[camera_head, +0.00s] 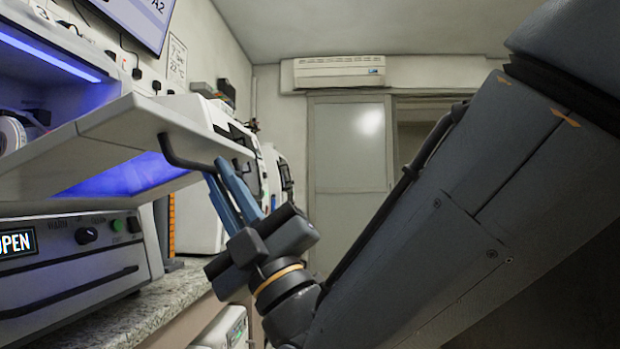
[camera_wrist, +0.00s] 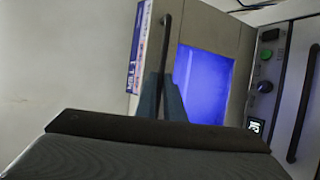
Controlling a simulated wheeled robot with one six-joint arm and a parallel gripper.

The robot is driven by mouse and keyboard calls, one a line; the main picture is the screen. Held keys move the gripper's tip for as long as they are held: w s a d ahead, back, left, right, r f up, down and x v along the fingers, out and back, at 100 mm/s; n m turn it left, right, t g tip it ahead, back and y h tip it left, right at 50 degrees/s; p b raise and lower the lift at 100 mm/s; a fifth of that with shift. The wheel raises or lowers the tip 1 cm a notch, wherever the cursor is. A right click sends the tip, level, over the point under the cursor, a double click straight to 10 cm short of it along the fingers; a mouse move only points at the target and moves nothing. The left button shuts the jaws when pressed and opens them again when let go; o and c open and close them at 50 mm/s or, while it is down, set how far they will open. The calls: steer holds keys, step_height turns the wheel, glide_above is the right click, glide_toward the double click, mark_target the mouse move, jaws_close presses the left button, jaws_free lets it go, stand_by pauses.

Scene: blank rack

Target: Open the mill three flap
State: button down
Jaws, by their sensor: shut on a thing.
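The pale flap (camera_head: 85,150) of a bench unit is swung up and stands out at a slant, with a blue-lit opening (camera_head: 125,177) below it. A dark bar handle (camera_head: 180,160) is fixed near its outer edge. My gripper (camera_head: 217,172) has its blue fingers shut on this handle. In the wrist view the handle (camera_wrist: 166,50) runs between the fingers (camera_wrist: 160,98), and the blue-lit opening (camera_wrist: 204,85) lies beside it. A display (camera_head: 17,243) under the flap reads "OPEN". No label saying mill three is readable.
A control panel (camera_head: 70,245) with a knob, a green button and a dark bar sits under the opening. A speckled counter (camera_head: 140,308) runs below. White machines (camera_head: 205,215) stand behind. The right side is largely hidden by my arm.

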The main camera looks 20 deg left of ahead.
steer(key=c, duration=2.3)
jaws_free()
steer(key=shift+s+a+f+g, duration=0.25)
steer(key=shift+a+f+g, duration=0.05)
steer(key=shift+a+f, duration=0.15)
steer(key=o, duration=0.4)
steer(key=shift+s+a+f, duration=0.15)
steer(key=shift+a, duration=0.3)
steer(key=shift+o, duration=0.2)
steer(key=shift+d+r, duration=0.2)
steer(key=shift+d, duration=0.15)
steer(key=shift+w+d, duration=0.1)
steer(key=shift+w, duration=0.1)
steer(key=v, duration=0.7)
steer(key=shift+d+f+p, duration=0.2)
steer(key=shift+d+p, duration=0.05)
steer(key=shift+p, duration=0.05)
